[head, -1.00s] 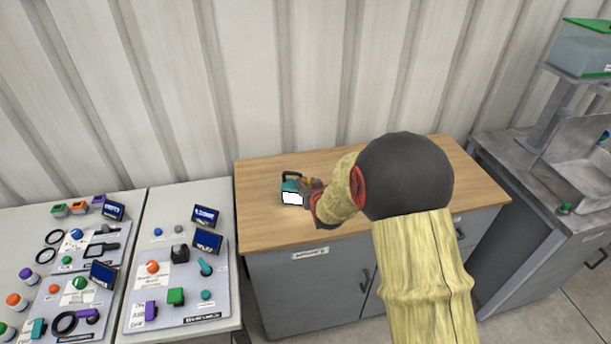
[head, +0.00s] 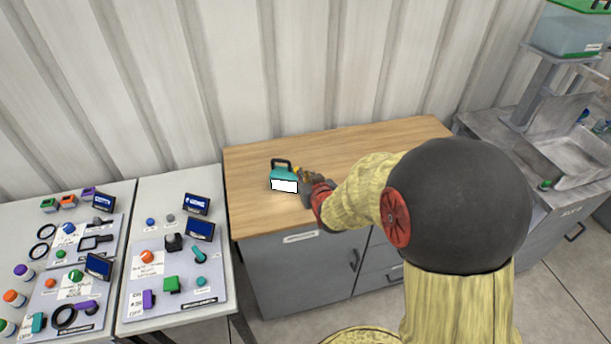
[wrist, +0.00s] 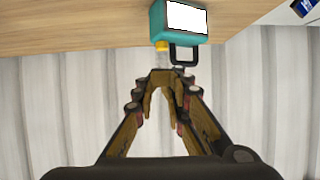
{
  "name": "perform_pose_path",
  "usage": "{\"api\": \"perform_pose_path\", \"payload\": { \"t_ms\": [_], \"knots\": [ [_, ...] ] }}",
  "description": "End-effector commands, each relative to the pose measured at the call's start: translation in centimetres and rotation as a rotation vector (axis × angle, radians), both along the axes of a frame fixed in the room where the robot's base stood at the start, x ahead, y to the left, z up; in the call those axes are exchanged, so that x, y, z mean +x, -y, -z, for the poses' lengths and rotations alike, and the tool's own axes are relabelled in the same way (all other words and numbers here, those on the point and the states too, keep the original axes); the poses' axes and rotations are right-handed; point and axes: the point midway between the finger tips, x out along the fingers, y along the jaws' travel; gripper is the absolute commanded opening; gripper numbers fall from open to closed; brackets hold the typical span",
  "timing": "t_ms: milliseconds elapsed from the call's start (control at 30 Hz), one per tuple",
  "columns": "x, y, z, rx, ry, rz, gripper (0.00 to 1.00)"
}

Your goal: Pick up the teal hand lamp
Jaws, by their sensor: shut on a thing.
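The teal hand lamp (head: 284,174) is at the left part of the wooden worktop, with a bright white face and a dark loop handle on top. My gripper (head: 306,177) reaches it from the right and is shut on it. In the wrist view the lamp (wrist: 158,25) is at the top, with its dark handle (wrist: 183,55) and a yellow knob (wrist: 161,46) just beyond the fingertips of my gripper (wrist: 160,75). The exact contact is hard to see. I cannot tell whether the lamp touches the worktop.
The wooden worktop (head: 255,215) on grey cabinets is otherwise clear. To the left, white tables (head: 185,187) carry panels with knobs, switches and small screens. To the right is a grey bench (head: 490,150) with a metal tray and a green-lidded tank (head: 567,35). A corrugated wall stands behind.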

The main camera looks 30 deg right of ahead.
Motion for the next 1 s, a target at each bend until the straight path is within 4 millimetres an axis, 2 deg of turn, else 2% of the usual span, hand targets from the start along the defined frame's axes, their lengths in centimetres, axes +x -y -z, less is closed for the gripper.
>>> {"api": "perform_pose_path", "payload": {
  "t_ms": [1000],
  "knots": [
    [0.06,0.02,-0.05,0.0,0.001,0.0,0.67]
  ]
}}
